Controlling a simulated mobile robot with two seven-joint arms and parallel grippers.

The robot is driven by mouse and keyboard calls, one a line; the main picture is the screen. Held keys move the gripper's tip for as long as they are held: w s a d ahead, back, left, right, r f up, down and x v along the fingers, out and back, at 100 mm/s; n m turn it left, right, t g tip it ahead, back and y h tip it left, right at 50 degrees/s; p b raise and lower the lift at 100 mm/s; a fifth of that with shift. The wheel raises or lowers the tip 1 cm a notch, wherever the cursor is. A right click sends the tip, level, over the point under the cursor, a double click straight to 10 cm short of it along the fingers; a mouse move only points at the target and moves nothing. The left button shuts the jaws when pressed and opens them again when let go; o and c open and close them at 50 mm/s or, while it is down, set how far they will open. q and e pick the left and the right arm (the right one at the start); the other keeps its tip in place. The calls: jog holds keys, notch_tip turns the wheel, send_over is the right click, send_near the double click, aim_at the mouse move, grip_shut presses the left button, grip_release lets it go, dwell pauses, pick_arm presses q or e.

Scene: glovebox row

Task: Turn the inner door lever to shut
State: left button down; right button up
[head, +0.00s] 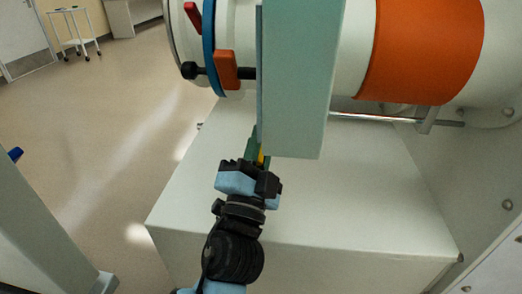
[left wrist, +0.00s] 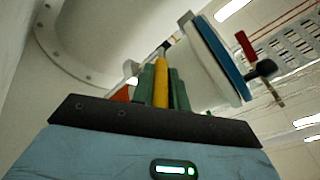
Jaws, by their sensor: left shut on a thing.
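My left gripper (head: 257,150) is below and partly behind a pale green upright panel in the head view. In the left wrist view its two green fingers (left wrist: 162,88) are closed on a yellow bar (left wrist: 160,80) that stands between them. A small part of the yellow bar (head: 261,158) shows beside the panel. It may be the inner door lever, but its far end and mounting are hidden, so its turn angle cannot be told. The white chamber cylinder (head: 350,50) lies above the gripper. My right gripper is not in view.
The pale green panel (head: 295,90) blocks the middle of the head view. The cylinder has an orange band (head: 422,50), a blue ring (head: 209,45), a red lever (head: 193,16) and a black knob (head: 189,70). A white box-like surface (head: 340,200) lies below. Floor at left is open.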

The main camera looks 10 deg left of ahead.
pick_arm(q)
jog(key=shift+d+f, duration=0.1)
jog(key=shift+f, duration=0.1)
jog(key=c, duration=1.5)
grip_release()
jog(key=shift+o, duration=0.6)
jog(key=shift+r, duration=0.15)
